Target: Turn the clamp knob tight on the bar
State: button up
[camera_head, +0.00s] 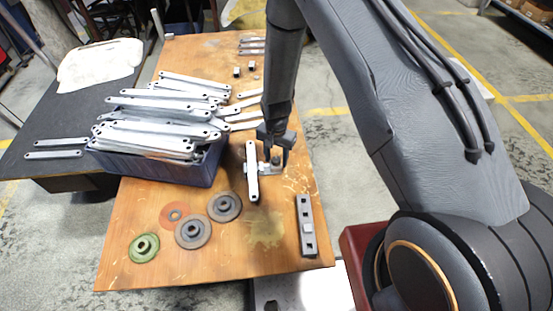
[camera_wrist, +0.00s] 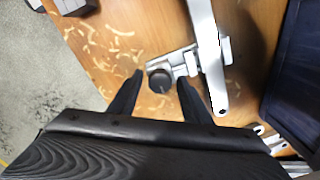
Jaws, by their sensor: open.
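The clamp (camera_head: 265,170) stands on the wooden table with a galvanized bar (camera_head: 252,172) held across it. In the wrist view the bar (camera_wrist: 206,50) runs through the clamp (camera_wrist: 187,61) from the top edge down. The dark round clamp knob (camera_wrist: 160,80) sits at the clamp's left end. My gripper (camera_head: 278,156) is above the clamp, and its open fingers (camera_wrist: 160,84) show on either side of the knob. I cannot tell whether the fingers touch it. In the head view the fingers partly hide the knob (camera_head: 277,158).
A blue crate (camera_head: 200,172) heaped with galvanized bars stands to the left. Grinding discs (camera_head: 193,231), a green disc (camera_head: 144,247) and a dark slotted bar (camera_head: 307,226) lie near the front. Wood shavings dot the table (camera_head: 225,265). A black table (camera_head: 40,135) adjoins at left.

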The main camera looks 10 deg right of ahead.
jog(key=n, duration=0.7)
dwell(0.5)
jog(key=c, duration=1)
jog(key=shift+o, duration=0.2)
